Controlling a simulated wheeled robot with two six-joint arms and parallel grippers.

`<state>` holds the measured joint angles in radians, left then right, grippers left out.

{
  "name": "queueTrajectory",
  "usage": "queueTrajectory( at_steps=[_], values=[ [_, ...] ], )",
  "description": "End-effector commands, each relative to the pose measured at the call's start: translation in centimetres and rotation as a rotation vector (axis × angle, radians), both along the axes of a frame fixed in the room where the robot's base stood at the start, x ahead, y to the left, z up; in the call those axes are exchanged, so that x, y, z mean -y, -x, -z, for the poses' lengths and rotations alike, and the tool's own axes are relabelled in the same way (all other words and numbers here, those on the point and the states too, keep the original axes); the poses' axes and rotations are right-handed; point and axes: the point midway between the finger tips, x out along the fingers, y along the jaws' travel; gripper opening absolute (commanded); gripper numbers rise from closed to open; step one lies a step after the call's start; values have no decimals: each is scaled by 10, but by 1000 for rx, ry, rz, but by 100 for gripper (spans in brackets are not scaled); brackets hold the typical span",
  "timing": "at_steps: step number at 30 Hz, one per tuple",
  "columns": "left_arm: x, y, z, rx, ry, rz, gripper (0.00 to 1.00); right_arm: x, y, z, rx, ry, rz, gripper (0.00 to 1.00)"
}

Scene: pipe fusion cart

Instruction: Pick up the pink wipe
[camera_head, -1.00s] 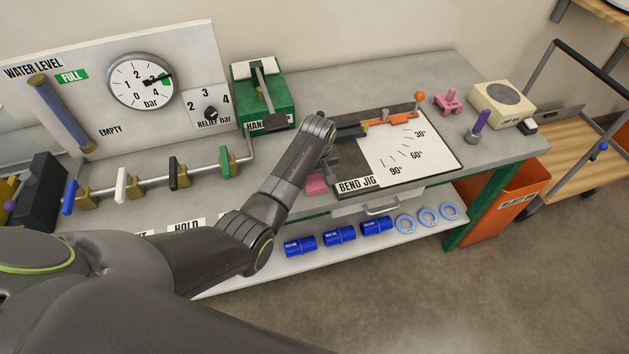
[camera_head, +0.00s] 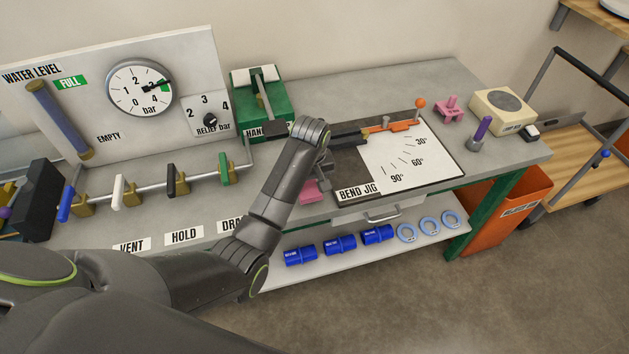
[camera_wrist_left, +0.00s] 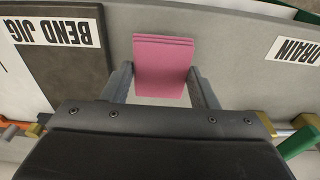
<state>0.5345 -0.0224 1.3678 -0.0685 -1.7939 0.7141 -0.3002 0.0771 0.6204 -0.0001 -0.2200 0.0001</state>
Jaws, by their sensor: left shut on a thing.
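The pink wipe (camera_head: 310,191) is a small folded stack near the bench's front edge, just left of the BEND JIG label in the head view. In the left wrist view, the wipe (camera_wrist_left: 163,66) sits between the two grey fingers of my left gripper (camera_wrist_left: 163,88), with layered folds along its top edge. My left gripper (camera_head: 322,178) is shut on the wipe, its arm reaching in from the left and hiding part of the jaws. I cannot tell whether the wipe is clear of the bench top. My right gripper is out of view.
The bend jig board (camera_head: 452,172) lies just right of the wipe. The green hand pump (camera_head: 272,105) and a row of valves (camera_head: 172,180) stand behind and left. A drawer handle (camera_head: 382,216) and blue couplers (camera_head: 340,244) are below the bench top.

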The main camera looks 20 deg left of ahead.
Motion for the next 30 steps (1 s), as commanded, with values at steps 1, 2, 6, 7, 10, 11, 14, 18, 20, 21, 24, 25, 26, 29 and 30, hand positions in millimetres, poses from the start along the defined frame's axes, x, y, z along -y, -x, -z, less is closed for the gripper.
queueTrajectory(
  at_steps=[1,2,6,7,10,11,14,18,20,21,24,25,26,29,30],
  values=[
    [-2,11,3,1,2,-1,32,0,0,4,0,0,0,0],
    [-4,17,3,1,2,-2,32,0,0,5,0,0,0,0],
    [-10,45,3,1,1,-2,32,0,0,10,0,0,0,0],
    [-12,51,2,2,1,-2,32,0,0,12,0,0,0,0],
    [-16,72,3,2,3,-1,32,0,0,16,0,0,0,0],
    [-18,78,3,0,2,-2,32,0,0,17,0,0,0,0],
    [-22,96,2,1,1,-2,32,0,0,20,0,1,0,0],
    [-28,121,-1,-1,1,-2,32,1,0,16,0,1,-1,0],
    [-30,129,-1,-2,1,-1,32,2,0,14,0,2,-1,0],
    [-31,133,-1,-2,1,-1,32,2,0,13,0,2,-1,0],
    [-33,140,-1,-1,1,-1,32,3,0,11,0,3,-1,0],
    [-33,142,-1,0,0,-1,32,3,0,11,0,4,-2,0],
    [-34,143,-1,0,0,-1,32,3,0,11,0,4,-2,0],
    [-34,145,-1,0,0,0,32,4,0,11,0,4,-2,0],
    [-34,146,0,0,0,0,32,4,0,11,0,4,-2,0]
  ],
)
